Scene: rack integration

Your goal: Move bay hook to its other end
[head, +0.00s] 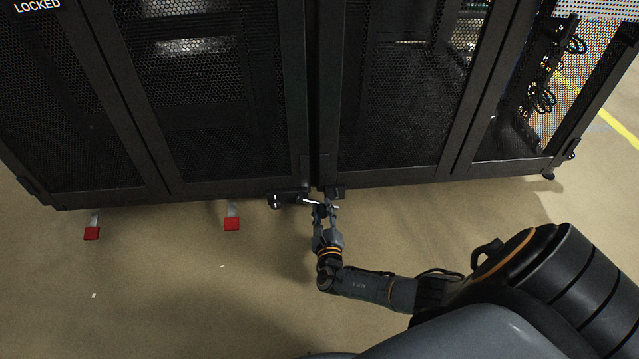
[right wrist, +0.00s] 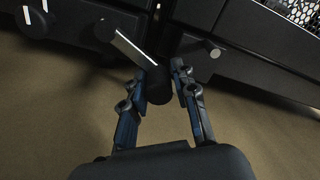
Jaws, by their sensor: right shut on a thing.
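The bay hook (head: 312,202) is a small light metal bar low on the front of the racks, by the gap between two black cabinets. In the right wrist view the hook (right wrist: 132,48) runs slantwise from a dark round mount to a dark knob (right wrist: 158,84). My right gripper (head: 325,212) is shut on the hook's knob, its two fingers on either side of it, also in the right wrist view (right wrist: 168,88). My left gripper is not in view.
The left cabinet (head: 150,185) and right cabinet (head: 400,176) have perforated doors and stand side by side. Two red-ended feet (head: 92,233) (head: 231,223) stick out under the left cabinet. Cables (head: 540,98) hang at the right.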

